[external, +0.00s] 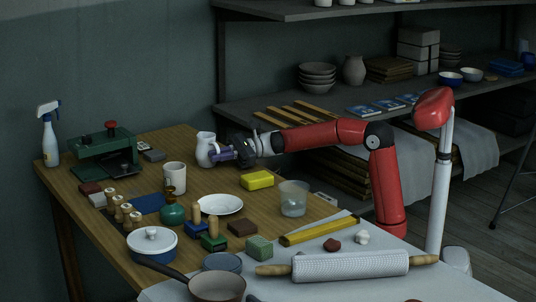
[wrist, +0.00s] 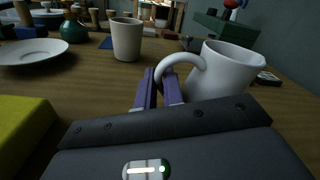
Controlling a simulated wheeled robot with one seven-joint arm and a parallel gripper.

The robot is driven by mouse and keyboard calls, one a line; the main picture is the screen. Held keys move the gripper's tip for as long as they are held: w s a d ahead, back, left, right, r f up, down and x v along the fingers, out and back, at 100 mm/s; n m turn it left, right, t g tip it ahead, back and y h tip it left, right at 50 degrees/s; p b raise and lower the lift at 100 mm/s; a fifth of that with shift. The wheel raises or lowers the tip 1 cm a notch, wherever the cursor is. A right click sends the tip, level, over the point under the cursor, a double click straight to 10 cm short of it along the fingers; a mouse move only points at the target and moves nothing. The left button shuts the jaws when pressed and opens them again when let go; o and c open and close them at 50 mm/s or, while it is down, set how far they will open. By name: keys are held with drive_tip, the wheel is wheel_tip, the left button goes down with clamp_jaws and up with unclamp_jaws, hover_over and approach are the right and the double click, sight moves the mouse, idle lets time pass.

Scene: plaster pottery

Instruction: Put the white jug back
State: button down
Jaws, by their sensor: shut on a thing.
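The white jug (external: 205,149) stands upright near the back of the wooden table in the external view, by the wall side. In the wrist view the jug (wrist: 226,72) is at the right, its handle turned toward my gripper. My gripper (wrist: 160,85) has purple fingers and is shut on the jug's handle. In the external view my gripper (external: 222,154) reaches the jug from the right. The jug's base looks to be at or close to the table top; I cannot tell whether it touches. Its lower part is hidden in the wrist view.
A white cup (external: 175,176) stands in front of the jug, with a white plate (external: 221,204) nearby. A yellow block (external: 257,180) lies below my arm. A green press (external: 106,150) stands to the left. The shelf (external: 240,106) behind holds bowls and a vase.

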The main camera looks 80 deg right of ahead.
drive_tip(key=c, duration=1.5)
unclamp_jaws()
drive_tip(key=shift+r+p, duration=0.25)
drive_tip(key=shift+p, duration=0.05)
drive_tip(key=v, duration=1.2)
drive_tip(key=shift+f, duration=0.2)
